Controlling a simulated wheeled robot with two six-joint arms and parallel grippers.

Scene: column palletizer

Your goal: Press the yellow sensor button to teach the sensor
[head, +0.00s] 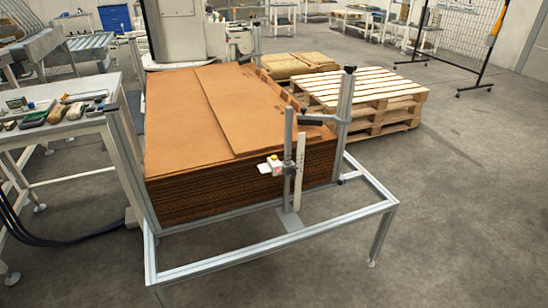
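In the head view, a small sensor (267,168) is clamped to an upright post on the front of a metal frame. A small yellow-orange spot, which looks like the sensor button (274,158), is on its top. The post (289,150) stands in front of a tall stack of brown cardboard sheets (240,179). Neither of my grippers shows in the view, so nothing of mine is seen touching the sensor.
The metal frame (270,268) sticks out in front of the stack. Wooden pallets (365,85) stand behind it to the right. A table with tools (40,135) is at the left, with dark cables below. Grey floor at the right front is clear.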

